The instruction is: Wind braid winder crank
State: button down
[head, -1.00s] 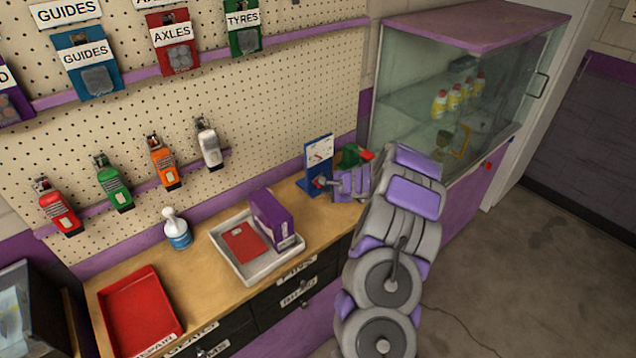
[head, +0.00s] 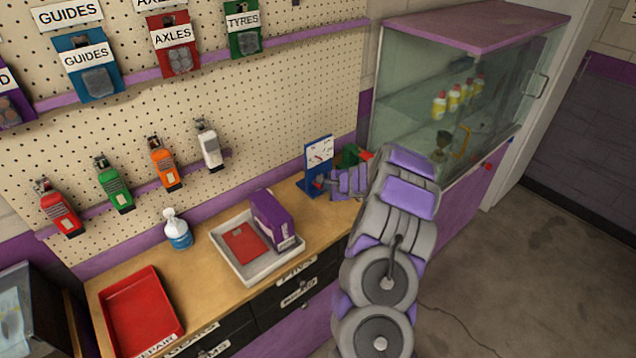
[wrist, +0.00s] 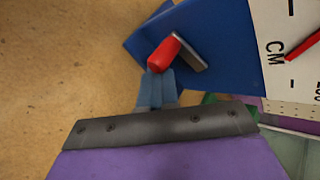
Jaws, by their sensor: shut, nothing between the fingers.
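The braid winder is a blue stand (head: 312,186) with a white printed panel (head: 319,153), at the right end of the bench. In the wrist view its blue base (wrist: 215,75) carries a crank with a red knob (wrist: 164,54) and a short grey bar (wrist: 188,52). My gripper (head: 335,184) is shut and empty, right beside the stand. In the wrist view its dark front edge (wrist: 155,127) lies below the knob, with a blue-grey piece (wrist: 157,90) between them. I cannot tell whether it touches the knob.
A green object with a red tip (head: 352,155) is just behind my gripper. A glass cabinet (head: 430,95) stands to the right. A white tray (head: 231,259) with a purple box (head: 273,221) lies left of the winder, and a red tray (head: 140,305) farther left.

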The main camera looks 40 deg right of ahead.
jog(key=shift+a+r, duration=0.15)
jog(key=shift+a, duration=0.4)
dwell(0.4)
